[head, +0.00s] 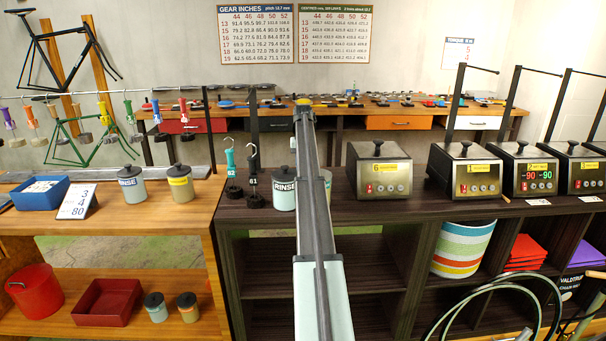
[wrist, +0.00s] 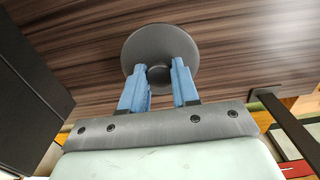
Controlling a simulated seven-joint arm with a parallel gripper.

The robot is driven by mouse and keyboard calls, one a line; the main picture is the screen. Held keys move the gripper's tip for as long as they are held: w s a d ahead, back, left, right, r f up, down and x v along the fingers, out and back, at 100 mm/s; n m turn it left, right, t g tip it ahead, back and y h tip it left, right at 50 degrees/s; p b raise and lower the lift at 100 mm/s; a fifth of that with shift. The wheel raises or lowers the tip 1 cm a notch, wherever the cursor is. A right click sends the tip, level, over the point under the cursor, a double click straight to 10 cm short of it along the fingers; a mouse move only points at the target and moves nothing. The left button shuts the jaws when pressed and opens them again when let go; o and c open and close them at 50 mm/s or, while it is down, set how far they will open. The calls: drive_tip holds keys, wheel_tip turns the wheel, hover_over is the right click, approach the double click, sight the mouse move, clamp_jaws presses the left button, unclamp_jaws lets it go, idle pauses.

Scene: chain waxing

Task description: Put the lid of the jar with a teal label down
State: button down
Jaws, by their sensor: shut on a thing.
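My gripper (wrist: 158,68) shows in the wrist view with its two blue fingers shut on the knob of a round dark grey lid (wrist: 158,42). The lid's disc lies beyond the fingertips, over a dark wood-grain surface. I cannot tell whether it touches that surface. No jar shows under it. In the head view my arm hides the gripper and the lid. I cannot tell whether the held lid belongs to another jar.
The dark counter (head: 335,203) holds a RINSE jar (head: 284,196) partly behind my arm, hanging-scale tools (head: 232,172) and a waxing pot marked 6 (head: 380,172). More pots stand at the right. The left wooden counter holds a blue bin (head: 40,197) and lidded jars (head: 131,188).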

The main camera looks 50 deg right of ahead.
drive_tip(key=shift+f, duration=1.75)
drive_tip(key=shift+f, duration=0.1)
drive_tip(key=c, duration=0.8)
unclamp_jaws()
drive_tip(key=shift+c, duration=0.2)
wheel_tip(320, 180, up, 12)
drive_tip(key=shift+r, duration=0.1)
